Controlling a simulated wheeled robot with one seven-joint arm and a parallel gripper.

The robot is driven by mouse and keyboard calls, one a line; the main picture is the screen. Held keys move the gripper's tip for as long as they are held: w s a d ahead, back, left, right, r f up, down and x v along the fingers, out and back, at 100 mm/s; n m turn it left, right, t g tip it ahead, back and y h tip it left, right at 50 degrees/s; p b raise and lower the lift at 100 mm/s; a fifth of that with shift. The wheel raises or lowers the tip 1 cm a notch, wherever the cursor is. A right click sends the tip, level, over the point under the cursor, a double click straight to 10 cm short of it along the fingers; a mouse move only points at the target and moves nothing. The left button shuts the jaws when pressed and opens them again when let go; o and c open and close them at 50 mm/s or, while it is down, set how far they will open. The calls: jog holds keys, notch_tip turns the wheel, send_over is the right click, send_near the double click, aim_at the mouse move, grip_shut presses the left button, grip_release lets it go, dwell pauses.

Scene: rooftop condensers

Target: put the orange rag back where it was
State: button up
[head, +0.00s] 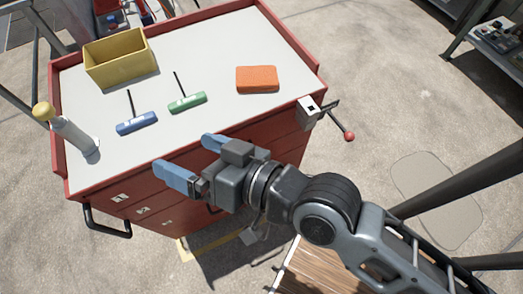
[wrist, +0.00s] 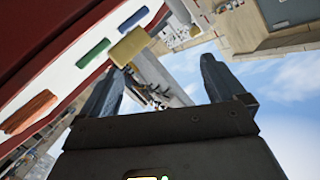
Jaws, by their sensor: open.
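The orange rag (head: 257,79), a folded rectangular block shape, lies flat on the white top of the red tool cart (head: 215,55), toward its right side. It also shows at the left of the wrist view (wrist: 30,112). My gripper (head: 192,158) is open and empty, with its blue fingers in front of the cart's near edge, left of and nearer than the rag. In the wrist view my gripper (wrist: 160,85) has its two fingers wide apart with nothing between them.
On the cart top are a yellow bin (head: 120,60), a blue-handled tool (head: 137,123), a green-handled tool (head: 187,102) and a bottle with a yellow top (head: 68,130). A small vise (head: 310,110) with a red-knobbed lever sits at the right edge. The cart top has a raised red rim.

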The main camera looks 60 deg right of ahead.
jog(key=s+d+n, duration=0.2)
jog(key=s+d, duration=0.1)
jog(key=s, duration=0.6)
jog(key=s+d+n, duration=0.3)
jog(key=s+d, duration=0.1)
jog(key=s, duration=0.6)
jog(key=shift+s+d+r+n+g+h, duration=0.15)
jog(key=shift+s+n+g+h, duration=0.05)
jog(key=shift+n+g+h, duration=0.1)
